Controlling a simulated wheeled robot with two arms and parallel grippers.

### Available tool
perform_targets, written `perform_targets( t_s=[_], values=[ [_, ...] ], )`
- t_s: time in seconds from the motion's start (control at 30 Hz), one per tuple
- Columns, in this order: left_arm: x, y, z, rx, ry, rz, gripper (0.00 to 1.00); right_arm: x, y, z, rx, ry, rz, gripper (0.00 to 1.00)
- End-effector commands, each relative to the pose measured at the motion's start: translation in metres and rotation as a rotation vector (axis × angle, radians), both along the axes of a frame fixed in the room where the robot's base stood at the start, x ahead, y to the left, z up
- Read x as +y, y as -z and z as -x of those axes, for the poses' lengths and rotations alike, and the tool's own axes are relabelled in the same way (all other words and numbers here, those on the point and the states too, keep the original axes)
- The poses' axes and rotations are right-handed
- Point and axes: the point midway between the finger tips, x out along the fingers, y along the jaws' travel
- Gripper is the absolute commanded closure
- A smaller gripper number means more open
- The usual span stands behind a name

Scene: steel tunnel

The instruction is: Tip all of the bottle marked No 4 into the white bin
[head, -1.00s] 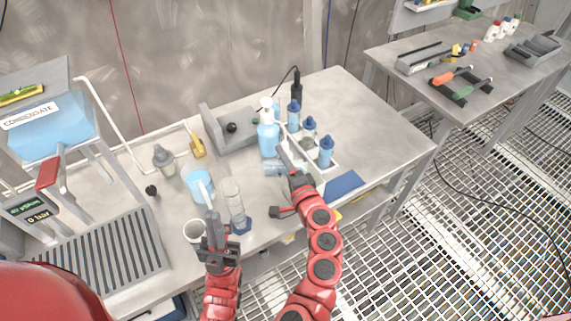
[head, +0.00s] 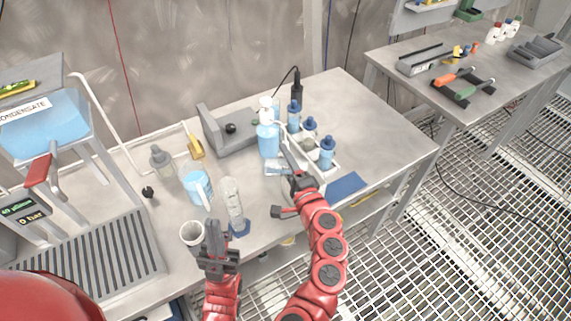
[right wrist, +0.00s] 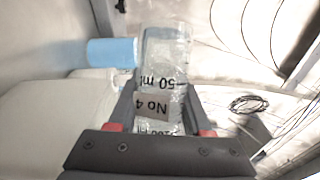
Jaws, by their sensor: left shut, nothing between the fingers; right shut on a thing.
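The bottle marked No 4 (right wrist: 160,75) is clear, with "50 ml" and an upside-down "No 4" label in the right wrist view. My right gripper (right wrist: 160,100) is shut on it. In the head view my right gripper (head: 288,165) is by the white tray, and a clear, pale-blue piece (head: 276,168) beside it looks like the bottle, seemingly lying over. Its fill level is unclear. A white, round, open-topped container (head: 192,233), likely the white bin, stands near the front edge. My left gripper (head: 213,232) is shut and empty, just right of this container.
A light blue jug (head: 198,188) and a clear cylinder (head: 232,200) on a blue foot stand behind my left gripper. A pump bottle (head: 268,138) and a white tray (head: 318,174) with blue-capped bottles are near my right gripper.

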Motion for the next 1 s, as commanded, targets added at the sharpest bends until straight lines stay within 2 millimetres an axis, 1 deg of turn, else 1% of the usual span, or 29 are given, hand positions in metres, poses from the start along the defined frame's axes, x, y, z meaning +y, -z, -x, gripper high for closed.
perform_targets(
  t_s=[0.03,0.33,0.57,1.0],
  values=[
    [0.0000,0.0038,0.0000,0.000,0.000,0.000,1.00,-0.0008,0.0014,-0.0002,0.001,0.000,-0.016,1.00],
    [-0.0001,0.0030,0.0000,0.000,0.000,0.000,1.00,-0.0012,-0.0010,-0.0002,0.003,0.000,-0.028,1.00],
    [0.0000,0.0086,0.0000,0.000,0.000,0.000,1.00,-0.0027,-0.0011,-0.0002,0.008,0.001,-0.070,1.00],
    [0.0000,0.0077,0.0001,0.000,0.000,0.000,1.00,-0.0029,-0.0028,-0.0003,0.009,0.001,-0.075,1.00]
  ],
)
